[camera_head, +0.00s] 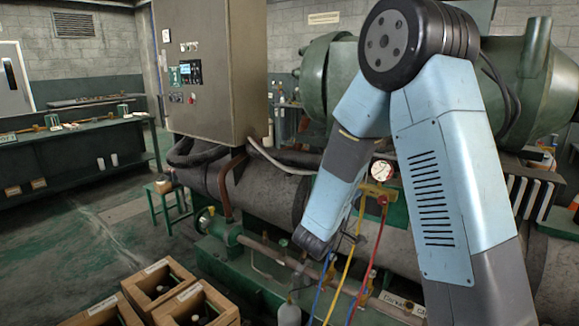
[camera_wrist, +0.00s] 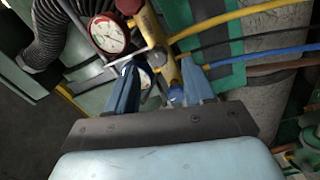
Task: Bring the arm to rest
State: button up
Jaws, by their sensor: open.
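My gripper (camera_wrist: 160,72) is open in the wrist view, with its two blue fingers spread apart. The yellow manifold body (camera_wrist: 152,38) shows in the gap beyond the fingertips; I cannot tell whether they touch it. A red-rimmed gauge (camera_wrist: 109,34) is just left of it, and a second dial is partly hidden behind the left finger. In the head view my arm is folded over the machine, its forearm slanting down left. The gauge (camera_head: 382,171) shows right of the forearm. The fingers are hard to make out there.
Yellow (camera_head: 345,268), blue (camera_head: 322,285) and red (camera_head: 368,262) hoses hang close to my wrist. A grey control cabinet (camera_head: 212,100) stands to the left. Wooden crates (camera_head: 158,286) and a small green stool (camera_head: 166,200) are on the floor. Open floor lies at left.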

jog(key=shift+x, duration=2.85)
jog(key=shift+a, duration=0.1)
